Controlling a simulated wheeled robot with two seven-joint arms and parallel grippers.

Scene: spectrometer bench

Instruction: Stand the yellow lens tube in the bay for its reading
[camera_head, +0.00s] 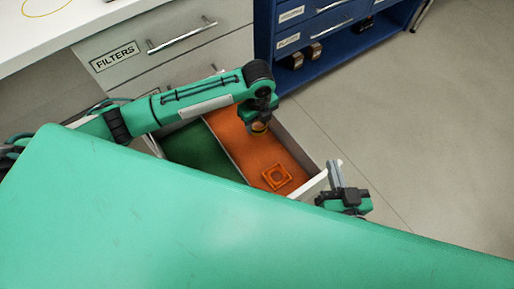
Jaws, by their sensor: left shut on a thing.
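My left gripper (259,123) reaches down over the orange side of an open drawer. It is shut on a small yellowish, dark-banded thing (259,129), which looks like the yellow lens tube. It is mostly hidden by the gripper, and I cannot tell whether it touches the drawer floor. An orange square piece with a raised ring (277,177) sits on the orange floor nearer the drawer's front; nothing shows standing in it. I cannot tell if it is the bay. My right gripper (335,172) is beside the drawer's right front corner, its grey fingers pointing up. Its opening is unclear.
The drawer has a green compartment (205,150) left of the orange one (245,150), with pale walls. A closed drawer labelled FILTERS (155,70) is behind, under a white bench top. A blue cabinet (330,50) with dark items on its shelf stands behind right. Floor is clear at right.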

